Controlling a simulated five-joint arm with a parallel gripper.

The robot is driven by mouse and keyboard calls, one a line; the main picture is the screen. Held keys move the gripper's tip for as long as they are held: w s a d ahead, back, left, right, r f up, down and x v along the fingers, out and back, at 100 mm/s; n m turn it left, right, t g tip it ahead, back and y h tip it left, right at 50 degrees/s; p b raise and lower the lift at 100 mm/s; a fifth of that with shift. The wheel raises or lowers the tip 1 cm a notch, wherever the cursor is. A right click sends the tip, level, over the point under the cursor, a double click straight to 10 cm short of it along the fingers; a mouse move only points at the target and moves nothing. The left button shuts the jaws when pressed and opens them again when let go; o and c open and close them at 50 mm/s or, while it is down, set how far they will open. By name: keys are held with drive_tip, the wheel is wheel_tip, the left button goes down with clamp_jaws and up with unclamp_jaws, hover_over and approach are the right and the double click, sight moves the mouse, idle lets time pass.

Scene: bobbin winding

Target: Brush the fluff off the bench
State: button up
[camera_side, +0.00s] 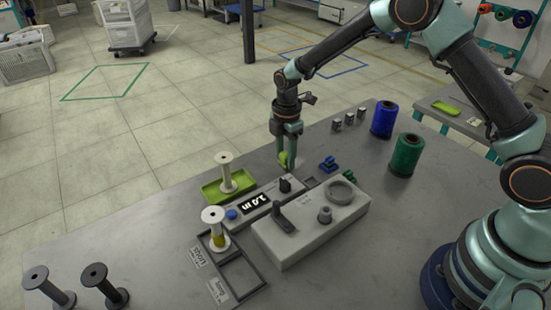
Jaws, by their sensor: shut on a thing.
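My gripper (286,164) points down over the grey bench (140,240), just behind the winding machine (310,232). Its teal fingers are shut on a small lime-green thing (285,158), mostly hidden between them. I cannot tell whether this is a brush, or whether it touches the bench. I cannot make out any fluff on the bench at this size.
A white spool (225,172) stands in a green tray (211,193). Blue (384,120) and green (405,155) thread cones stand at right. Dark empty spools (95,275) stand front left.

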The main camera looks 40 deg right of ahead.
drive_tip(key=shift+d, duration=3.15)
drive_tip(key=shift+d+r, duration=0.15)
drive_tip(key=shift+d, duration=0.1)
wheel_tip(320, 180, up, 8)
drive_tip(key=shift+a+f, duration=0.1)
drive_tip(key=shift+f, duration=0.15)
